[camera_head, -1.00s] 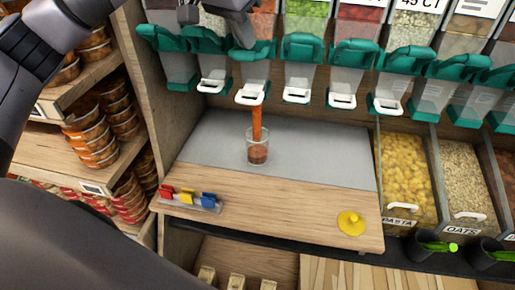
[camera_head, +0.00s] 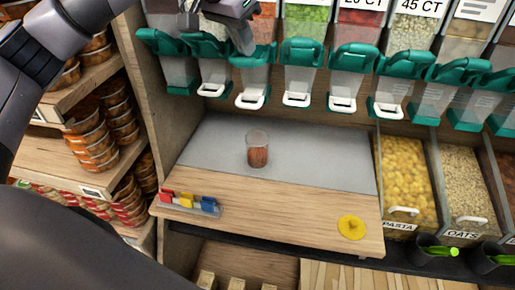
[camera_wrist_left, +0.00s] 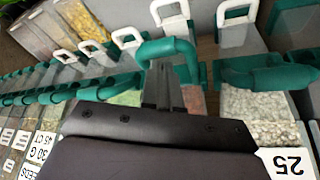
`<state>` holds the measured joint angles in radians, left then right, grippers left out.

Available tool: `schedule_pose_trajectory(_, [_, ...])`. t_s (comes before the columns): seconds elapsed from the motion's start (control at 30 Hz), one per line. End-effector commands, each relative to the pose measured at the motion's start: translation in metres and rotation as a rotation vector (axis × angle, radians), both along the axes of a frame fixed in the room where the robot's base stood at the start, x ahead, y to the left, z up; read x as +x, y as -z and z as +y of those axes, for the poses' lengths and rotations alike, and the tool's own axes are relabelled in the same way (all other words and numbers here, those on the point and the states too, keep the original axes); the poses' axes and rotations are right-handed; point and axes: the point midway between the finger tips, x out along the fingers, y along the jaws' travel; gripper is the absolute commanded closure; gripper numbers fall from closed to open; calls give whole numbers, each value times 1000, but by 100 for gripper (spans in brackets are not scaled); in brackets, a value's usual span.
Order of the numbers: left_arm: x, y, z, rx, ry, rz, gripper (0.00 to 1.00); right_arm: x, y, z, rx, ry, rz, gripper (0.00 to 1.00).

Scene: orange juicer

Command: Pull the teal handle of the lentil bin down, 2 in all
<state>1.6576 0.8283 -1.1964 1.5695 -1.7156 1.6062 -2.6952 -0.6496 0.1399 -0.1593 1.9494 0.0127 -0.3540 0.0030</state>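The lentil bin (camera_head: 258,77) hangs in the row of dispensers, with orange lentils behind its clear front. Its teal handle (camera_head: 262,58) is in the raised position; in the left wrist view the handle (camera_wrist_left: 166,47) loops just past my fingers. My left gripper (camera_head: 243,38) is over this handle, its fingers together and holding nothing; whether they touch it I cannot tell. A clear cup (camera_head: 257,150) stands on the grey mat below the white spout (camera_head: 250,100), partly filled with orange lentils. No lentils are falling. My right gripper is not in view.
Other teal-handled dispensers (camera_head: 302,52) stand close on both sides. A rack of coloured clips (camera_head: 190,202) and a yellow disc (camera_head: 351,227) lie on the wooden counter (camera_head: 280,215). Pasta (camera_head: 405,180) and oats (camera_head: 465,185) bins are at right. The grey mat (camera_head: 320,155) is clear around the cup.

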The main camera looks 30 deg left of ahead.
Motion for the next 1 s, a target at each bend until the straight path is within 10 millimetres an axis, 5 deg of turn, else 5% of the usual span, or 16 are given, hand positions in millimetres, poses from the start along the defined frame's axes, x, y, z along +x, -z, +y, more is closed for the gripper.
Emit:
schedule_pose_trajectory(0.37, [5, -36, 2, 3, 0, 7, 100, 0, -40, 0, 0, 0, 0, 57])
schedule_pose_trajectory(1.0, [8, -53, 3, 0, 0, 1, 100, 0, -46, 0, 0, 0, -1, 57])
